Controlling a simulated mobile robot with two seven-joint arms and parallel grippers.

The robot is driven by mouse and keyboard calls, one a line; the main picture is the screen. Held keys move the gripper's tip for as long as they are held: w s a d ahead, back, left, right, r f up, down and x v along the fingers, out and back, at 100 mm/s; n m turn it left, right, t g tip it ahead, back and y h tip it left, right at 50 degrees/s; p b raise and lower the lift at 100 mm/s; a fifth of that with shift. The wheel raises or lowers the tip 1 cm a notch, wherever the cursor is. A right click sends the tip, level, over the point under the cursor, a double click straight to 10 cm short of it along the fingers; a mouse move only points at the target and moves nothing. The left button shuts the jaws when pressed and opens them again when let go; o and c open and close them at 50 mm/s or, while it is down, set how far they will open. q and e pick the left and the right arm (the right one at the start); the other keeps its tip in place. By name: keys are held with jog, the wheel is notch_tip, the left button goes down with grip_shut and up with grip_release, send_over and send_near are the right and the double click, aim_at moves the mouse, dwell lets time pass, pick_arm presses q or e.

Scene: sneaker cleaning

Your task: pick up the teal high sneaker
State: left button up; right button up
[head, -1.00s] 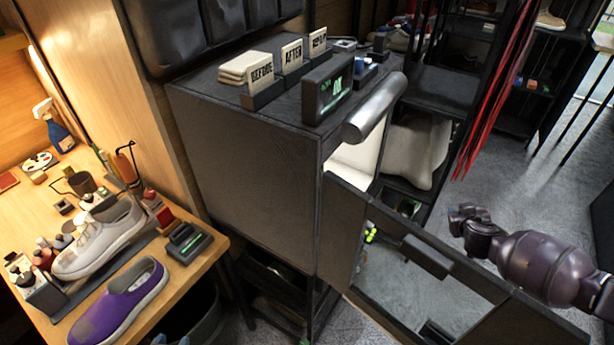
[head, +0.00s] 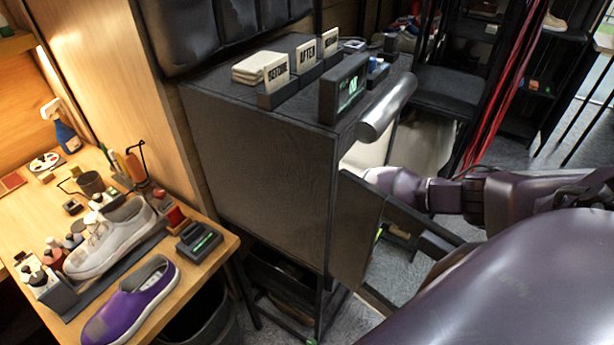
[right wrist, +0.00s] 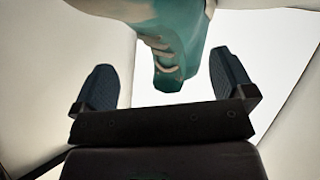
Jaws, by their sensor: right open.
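The teal high sneaker (right wrist: 180,45) shows in the right wrist view, teal with pale laces and a cream part, inside a bright white-walled space. It enters from the top of that picture, and its lower end lies between the two fingers. My right gripper (right wrist: 165,85) is open, its dark blue fingers apart on either side of the sneaker, and I cannot tell whether either touches it. In the head view my right arm (head: 430,190) reaches into the lit opening of the dark cabinet (head: 260,170), which hides the gripper and the sneaker. My left gripper is not in view.
The cabinet door (head: 360,235) stands open beside my arm. A display box (head: 343,88) and sign cards sit on the cabinet top. At left, a wooden table (head: 215,262) holds a white sneaker (head: 110,238), a purple shoe (head: 130,305) and bottles.

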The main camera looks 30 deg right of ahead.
jog(key=shift+w+a+f, duration=0.15)
jog(key=shift+w+a, duration=0.1)
jog(key=shift+w, duration=0.25)
jog(key=shift+w+a+f, duration=0.15)
jog(key=shift+w+a, duration=0.1)
jog(key=shift+w, duration=0.2)
jog(key=shift+x, duration=1.65)
jog(key=shift+w+d+f, duration=0.15)
jog(key=shift+w+f, duration=0.25)
jog(key=shift+w, duration=0.2)
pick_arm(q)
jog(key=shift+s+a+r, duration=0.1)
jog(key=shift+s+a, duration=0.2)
pick_arm(e)
jog(key=shift+w+f, duration=0.15)
jog(key=shift+w, duration=0.15)
jog(key=shift+d, duration=0.1)
jog(key=c, duration=0.8)
